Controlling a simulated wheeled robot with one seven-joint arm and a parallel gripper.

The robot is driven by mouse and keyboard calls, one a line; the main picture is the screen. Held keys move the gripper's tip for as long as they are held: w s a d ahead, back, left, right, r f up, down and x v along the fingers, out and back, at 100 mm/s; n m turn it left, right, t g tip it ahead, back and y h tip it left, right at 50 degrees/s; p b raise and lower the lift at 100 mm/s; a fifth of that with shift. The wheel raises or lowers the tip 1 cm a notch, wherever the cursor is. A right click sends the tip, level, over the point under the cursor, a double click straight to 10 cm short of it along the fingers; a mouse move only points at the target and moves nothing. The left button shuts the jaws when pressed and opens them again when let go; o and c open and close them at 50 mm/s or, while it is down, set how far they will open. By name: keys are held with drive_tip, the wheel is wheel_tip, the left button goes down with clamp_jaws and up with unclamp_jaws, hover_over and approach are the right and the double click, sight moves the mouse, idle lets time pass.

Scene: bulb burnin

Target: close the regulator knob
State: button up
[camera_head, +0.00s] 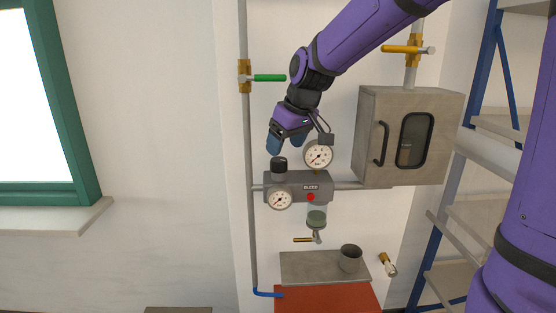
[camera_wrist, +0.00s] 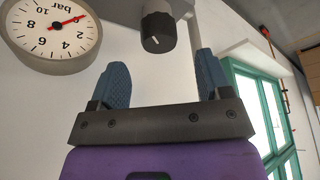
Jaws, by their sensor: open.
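The regulator knob (camera_head: 279,165) is a black ribbed cylinder on top of the left end of a grey regulator block (camera_head: 312,182) on the wall. In the wrist view the knob (camera_wrist: 157,30) has a white mark on its face and sits beyond the fingertips, between their lines. My gripper (camera_head: 285,143) is just above the knob in the head view. Its two blue fingers stand apart and empty in the wrist view (camera_wrist: 163,75). I see a gap between fingers and knob there.
A round gauge (camera_head: 318,155) stands right beside my gripper; a second gauge (camera_head: 280,199) sits below the knob. A red button (camera_head: 310,197) is on the block. A grey cabinet (camera_head: 398,135) is to the right. A green-handled valve (camera_head: 268,78) is on the left pipe.

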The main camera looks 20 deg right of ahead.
sight(280, 160)
drive_tip(key=shift+x, duration=2.8)
drive_tip(key=shift+d, duration=0.1)
drive_tip(key=c, duration=0.9)
